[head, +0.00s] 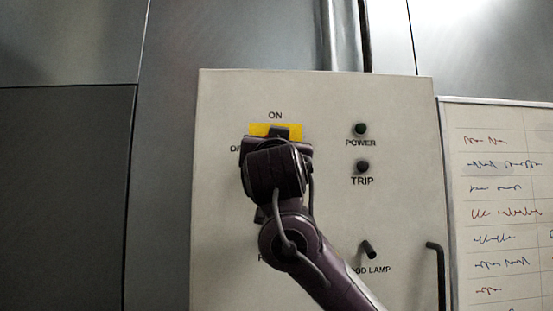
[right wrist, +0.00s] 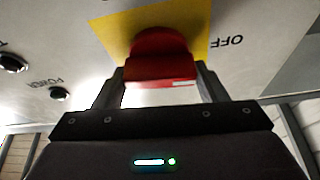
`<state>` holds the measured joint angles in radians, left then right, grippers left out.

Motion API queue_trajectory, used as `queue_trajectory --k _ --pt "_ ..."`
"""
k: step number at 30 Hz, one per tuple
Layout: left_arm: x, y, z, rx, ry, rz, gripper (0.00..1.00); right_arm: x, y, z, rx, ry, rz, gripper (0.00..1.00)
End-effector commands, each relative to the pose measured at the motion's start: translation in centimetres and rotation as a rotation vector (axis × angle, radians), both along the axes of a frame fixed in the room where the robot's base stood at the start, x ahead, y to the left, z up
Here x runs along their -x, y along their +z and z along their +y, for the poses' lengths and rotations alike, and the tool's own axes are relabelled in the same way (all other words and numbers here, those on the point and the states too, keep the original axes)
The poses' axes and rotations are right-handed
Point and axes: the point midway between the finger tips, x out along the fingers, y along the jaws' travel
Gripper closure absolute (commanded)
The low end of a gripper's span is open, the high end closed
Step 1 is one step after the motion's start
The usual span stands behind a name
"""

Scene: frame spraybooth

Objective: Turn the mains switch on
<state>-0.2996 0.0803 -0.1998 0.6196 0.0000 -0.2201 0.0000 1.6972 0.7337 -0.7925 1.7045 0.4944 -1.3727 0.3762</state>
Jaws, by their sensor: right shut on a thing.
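The mains switch is a red knob (right wrist: 160,55) on a yellow plate (right wrist: 120,30), seen close up in the right wrist view. In the head view the yellow plate (head: 258,129) shows under the word ON, and my gripper and wrist hide most of the knob. My right gripper (right wrist: 162,78) is shut on the red knob, one finger on each side. It also shows in the head view (head: 278,138), in front of the switch. The knob's exact pointing direction is hard to tell. My left gripper is in neither view.
The pale control panel (head: 225,220) carries a dark POWER lamp (head: 361,129) and a dark TRIP lamp (head: 362,167). Below them are a small lamp toggle (head: 368,249) and a dark handle (head: 436,270). A whiteboard (head: 500,200) with handwriting is at the right.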

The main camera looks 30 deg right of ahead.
Motion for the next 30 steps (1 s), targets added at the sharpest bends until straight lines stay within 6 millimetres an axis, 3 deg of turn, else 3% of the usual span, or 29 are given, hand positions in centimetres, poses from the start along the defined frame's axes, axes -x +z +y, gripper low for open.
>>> queue_trajectory --k 1,6,15,22,30 --pt "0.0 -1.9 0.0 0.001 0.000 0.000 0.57 0.2 -0.7 0.1 -0.030 0.000 -0.024 0.57" --pt "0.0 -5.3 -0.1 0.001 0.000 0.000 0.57 0.2 -0.8 0.1 -0.156 0.001 -0.102 0.57" --pt "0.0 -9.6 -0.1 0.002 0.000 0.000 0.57 0.1 -0.5 0.2 -0.399 0.001 -0.249 0.57" --pt "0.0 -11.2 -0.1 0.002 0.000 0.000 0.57 0.0 -0.2 0.3 -0.586 0.000 -0.362 0.57" --pt "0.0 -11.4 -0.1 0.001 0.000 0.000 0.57 0.0 0.1 0.3 -0.807 -0.001 -0.493 0.57"
